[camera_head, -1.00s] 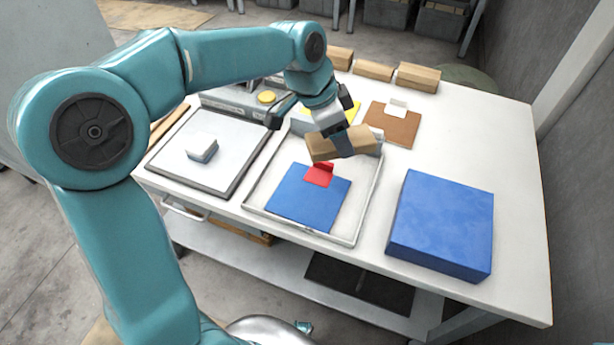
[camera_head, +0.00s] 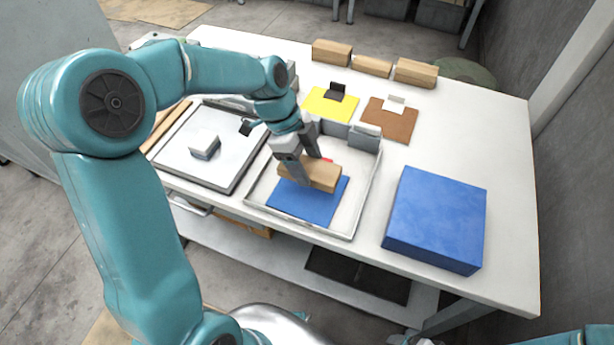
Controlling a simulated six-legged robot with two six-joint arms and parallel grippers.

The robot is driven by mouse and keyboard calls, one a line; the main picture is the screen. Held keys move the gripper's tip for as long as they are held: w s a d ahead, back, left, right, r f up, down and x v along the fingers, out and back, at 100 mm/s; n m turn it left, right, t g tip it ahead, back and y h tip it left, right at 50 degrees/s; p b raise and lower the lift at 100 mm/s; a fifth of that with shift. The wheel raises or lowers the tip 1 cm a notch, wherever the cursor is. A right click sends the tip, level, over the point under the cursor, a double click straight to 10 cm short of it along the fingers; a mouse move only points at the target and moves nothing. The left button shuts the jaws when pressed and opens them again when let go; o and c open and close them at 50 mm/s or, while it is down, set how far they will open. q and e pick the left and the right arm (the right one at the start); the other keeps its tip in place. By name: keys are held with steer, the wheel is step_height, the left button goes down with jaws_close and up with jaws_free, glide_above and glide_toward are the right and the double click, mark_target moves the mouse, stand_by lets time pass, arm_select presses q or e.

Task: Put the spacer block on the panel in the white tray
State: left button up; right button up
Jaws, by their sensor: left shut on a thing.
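My left gripper (camera_head: 308,171) is shut on a wooden spacer block (camera_head: 323,178) and holds it over the back part of the blue panel (camera_head: 304,207). I cannot tell whether the block touches the panel. The blue panel lies flat in the white tray (camera_head: 364,207). Its red tab (camera_head: 327,159) is mostly hidden behind the block and gripper. My right gripper is not in view.
Several wooden blocks (camera_head: 371,66) stand along the back edge. A yellow panel (camera_head: 330,104) and a brown panel (camera_head: 385,123) lie behind the tray. A grey block (camera_head: 365,137) sits at its back. A thick blue block (camera_head: 437,218) is at right; a grey plate (camera_head: 180,157) at left.

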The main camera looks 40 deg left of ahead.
arm_select(q)
step_height(320, 180, down, 4)
steer(key=shift+f, duration=0.25)
steer(key=shift+w+f, duration=0.1)
steer(key=shift+f, duration=0.25)
steer(key=shift+f, duration=0.1)
steer(key=o, duration=1.1)
